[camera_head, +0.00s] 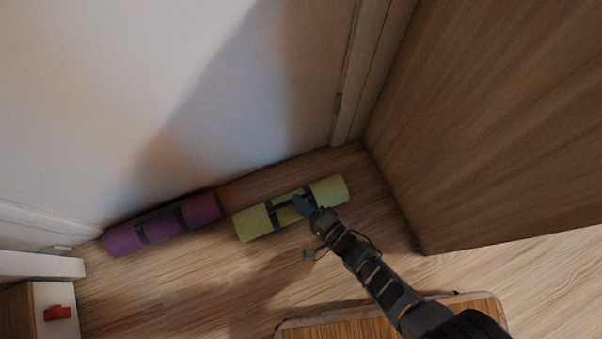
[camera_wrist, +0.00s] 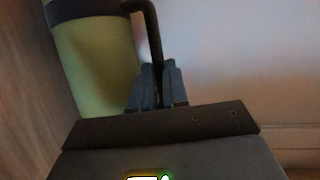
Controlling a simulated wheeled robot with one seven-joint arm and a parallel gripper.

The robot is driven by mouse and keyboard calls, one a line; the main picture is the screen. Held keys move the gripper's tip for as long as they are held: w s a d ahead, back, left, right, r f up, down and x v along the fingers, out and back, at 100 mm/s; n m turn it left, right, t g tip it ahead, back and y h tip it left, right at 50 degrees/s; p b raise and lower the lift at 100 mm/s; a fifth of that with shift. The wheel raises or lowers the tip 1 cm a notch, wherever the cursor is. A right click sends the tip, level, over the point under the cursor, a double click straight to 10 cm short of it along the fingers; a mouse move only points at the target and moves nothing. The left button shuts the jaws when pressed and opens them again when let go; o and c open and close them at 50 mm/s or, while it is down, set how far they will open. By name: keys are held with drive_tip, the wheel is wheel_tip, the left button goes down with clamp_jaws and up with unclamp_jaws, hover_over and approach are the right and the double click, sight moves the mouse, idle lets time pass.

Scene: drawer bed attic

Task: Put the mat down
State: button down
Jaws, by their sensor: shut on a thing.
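A rolled green mat (camera_head: 330,189) with dark straps and a dark carrying handle is at the wall corner, on or just above the wooden floor; I cannot tell which. My gripper (camera_head: 301,204) is at the middle of the mat, shut on its handle. In the wrist view the green mat (camera_wrist: 98,65) fills the upper left, and my gripper (camera_wrist: 158,88) closes on the dark handle strap that bends down between the fingers. A rolled purple mat (camera_head: 125,239) with dark straps lies on the floor to the left, along the wall.
A white wall (camera_head: 90,90) runs behind the mats. A tall wooden panel (camera_head: 490,120) stands at the right. A slatted wooden mat (camera_head: 350,329) lies at the bottom. A white cabinet with a red object (camera_head: 57,313) is at lower left. Floor between is clear.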

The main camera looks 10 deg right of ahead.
drive_tip(key=shift+r, duration=0.1)
drive_tip(key=c, duration=1.6)
unclamp_jaws()
drive_tip(key=o, duration=0.5)
drive_tip(key=shift+f, duration=0.2)
drive_tip(key=shift+r, duration=0.1)
drive_tip(key=p+v, duration=0.4)
drive_tip(key=v, duration=0.8)
drive_tip(key=shift+p, duration=0.4)
